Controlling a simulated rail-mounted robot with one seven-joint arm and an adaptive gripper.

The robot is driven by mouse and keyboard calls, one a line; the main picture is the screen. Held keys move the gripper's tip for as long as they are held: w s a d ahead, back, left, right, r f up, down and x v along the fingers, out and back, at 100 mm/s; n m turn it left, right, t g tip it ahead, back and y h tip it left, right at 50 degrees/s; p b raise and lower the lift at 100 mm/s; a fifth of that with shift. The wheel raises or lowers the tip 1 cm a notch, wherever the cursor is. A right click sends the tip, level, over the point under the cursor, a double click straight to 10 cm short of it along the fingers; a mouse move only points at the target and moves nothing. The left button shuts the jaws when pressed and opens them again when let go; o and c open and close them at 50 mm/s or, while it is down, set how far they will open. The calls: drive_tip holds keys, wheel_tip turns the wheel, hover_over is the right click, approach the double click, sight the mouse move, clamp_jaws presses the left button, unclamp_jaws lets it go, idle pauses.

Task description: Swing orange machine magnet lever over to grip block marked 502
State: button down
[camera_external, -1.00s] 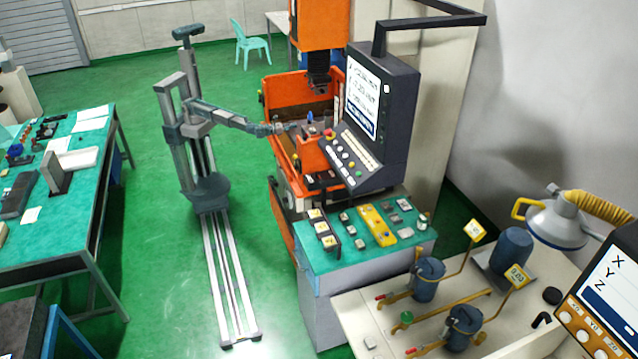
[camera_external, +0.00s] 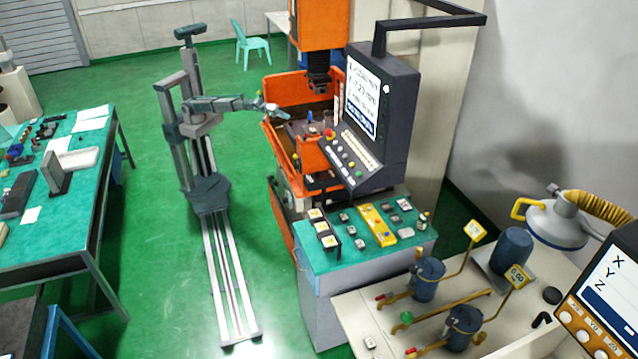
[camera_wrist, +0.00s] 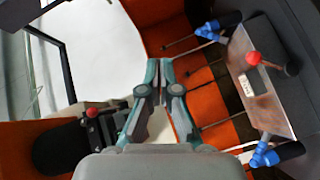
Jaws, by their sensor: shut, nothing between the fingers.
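The orange machine (camera_external: 318,24) stands in the middle of the external view, with an open orange tank (camera_external: 283,150) below its head. My gripper (camera_external: 284,113) is at the tank's left rim. In the wrist view my gripper (camera_wrist: 159,66) is shut and empty, over the orange tank. To its right is a metal block (camera_wrist: 262,92) with a small white label, too small to read. A red-knobbed lever (camera_wrist: 254,59) stands over that block, apart from my fingers. Another red knob (camera_wrist: 92,112) sits on a black part at the left. I cannot tell which is the magnet lever.
Blue-handled clamps (camera_wrist: 207,30) (camera_wrist: 262,156) with thin rods flank the metal block. The control panel (camera_external: 372,115) hangs close to the right of the tank. A green-topped bench (camera_external: 365,262) stands in front. The floor left of my rail is clear.

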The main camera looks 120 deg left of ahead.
drive_tip(key=s+a+f+g+y, duration=0.4)
drive_tip(key=a+f+y, duration=0.1)
drive_tip(key=a+f, duration=0.15)
drive_tip(key=d+f+p+x, duration=0.1)
drive_tip(key=p+x, duration=0.4)
drive_tip(key=x, duration=0.7)
drive_tip(key=shift+f, duration=0.55)
drive_tip(key=shift+w, duration=0.1)
drive_tip(key=shift+w+f, duration=0.1)
